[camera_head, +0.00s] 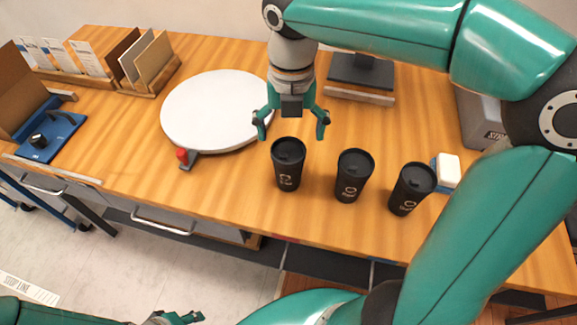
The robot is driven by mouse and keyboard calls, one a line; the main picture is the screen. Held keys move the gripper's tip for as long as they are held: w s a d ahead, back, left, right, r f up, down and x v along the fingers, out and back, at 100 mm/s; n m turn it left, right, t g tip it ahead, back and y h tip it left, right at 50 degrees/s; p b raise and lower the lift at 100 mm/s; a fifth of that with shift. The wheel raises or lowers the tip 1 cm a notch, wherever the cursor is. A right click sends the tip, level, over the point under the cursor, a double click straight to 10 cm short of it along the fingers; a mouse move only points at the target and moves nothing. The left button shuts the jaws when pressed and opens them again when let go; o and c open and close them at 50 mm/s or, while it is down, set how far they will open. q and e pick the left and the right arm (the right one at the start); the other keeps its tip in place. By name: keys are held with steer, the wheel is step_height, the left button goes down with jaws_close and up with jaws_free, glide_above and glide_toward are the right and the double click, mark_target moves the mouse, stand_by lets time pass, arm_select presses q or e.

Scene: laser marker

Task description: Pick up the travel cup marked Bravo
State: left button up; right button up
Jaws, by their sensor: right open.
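Three black travel cups with lids stand upright in a row near the table's front edge: a left cup (288,165), a middle cup (353,176) and a right cup (411,188). Each has a small pale mark on its side, too small to read, so I cannot tell which is Bravo. My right gripper (291,136) is open and empty, pointing down, with its fingers spread just above and behind the left cup in the picture. My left gripper (178,318) shows only partly at the bottom edge, away from the cups; its jaws are unclear.
A round white turntable (215,105) with a red-knobbed clamp (184,156) lies left of the cups. A white block (448,170) sits close beside the right cup. A dark-topped stand (360,75) is behind. Card holders and a blue device (50,135) are far left.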

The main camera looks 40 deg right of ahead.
mark_target(288, 160)
steer(key=f, duration=0.8)
steer(key=shift+a+f, duration=0.25)
steer(key=shift+a, duration=0.05)
steer(key=c, duration=0.8)
